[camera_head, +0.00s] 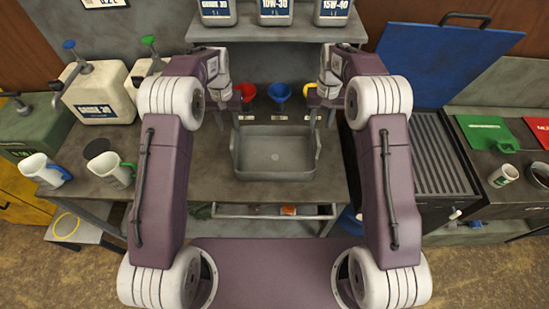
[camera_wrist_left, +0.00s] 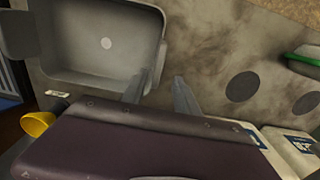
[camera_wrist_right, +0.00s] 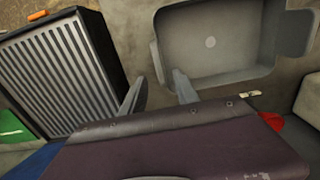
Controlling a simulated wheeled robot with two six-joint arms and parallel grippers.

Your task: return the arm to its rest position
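My left gripper (camera_head: 237,110) is above the bench, by the back left corner of a grey tray (camera_head: 275,175). In the left wrist view its two fingers (camera_wrist_left: 168,88) are spread with nothing between them. My right gripper (camera_head: 314,110) is by the tray's back right corner. In the right wrist view its fingers (camera_wrist_right: 158,88) are also apart and empty. Both arms are raised and bent forward, roughly mirroring each other. The tray looks empty and has a handle at each side. I cannot tell whether any finger touches it.
Red (camera_head: 246,91), blue (camera_head: 279,92) and yellow (camera_head: 312,89) funnels stand behind the tray. Oil jugs line the shelf (camera_head: 275,34) above. A large white can (camera_head: 101,93) and measuring jugs stand left. A black ribbed box (camera_head: 428,150) with a blue lid (camera_head: 440,55) is right.

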